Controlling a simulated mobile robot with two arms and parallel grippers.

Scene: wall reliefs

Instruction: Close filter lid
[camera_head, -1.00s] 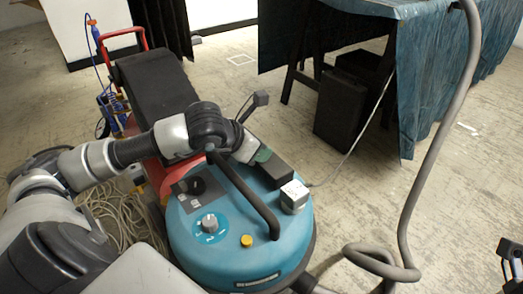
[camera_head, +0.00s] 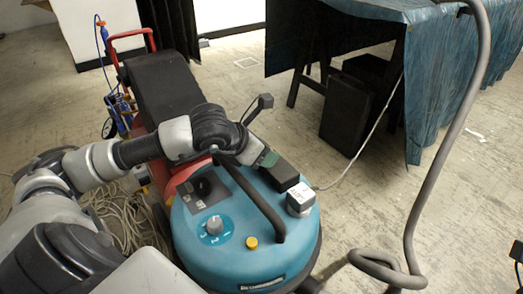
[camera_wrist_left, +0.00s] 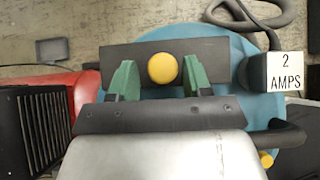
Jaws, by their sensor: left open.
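A round blue vacuum-like machine (camera_head: 265,255) stands on the floor. A dark rectangular lid (camera_head: 284,177) is on its top at the far side; whether it is fully down I cannot tell. The left wrist view shows the dark plate (camera_wrist_left: 215,52) with a round yellow knob (camera_wrist_left: 162,68). My left gripper (camera_head: 268,157) is at the lid. In the wrist view its green fingers (camera_wrist_left: 160,80) are open, one on each side of the knob, with gaps visible. A dark part at the right edge of the head view, probably my right gripper (camera_head: 517,251), is cut off.
A pale box marked "2 AMPS" (camera_head: 300,200) sits beside the lid. A black curved handle (camera_head: 250,197) arches over the machine top. A grey hose (camera_head: 447,140) rises at right. A red-framed cart (camera_head: 127,42) stands behind, with coiled cable at left.

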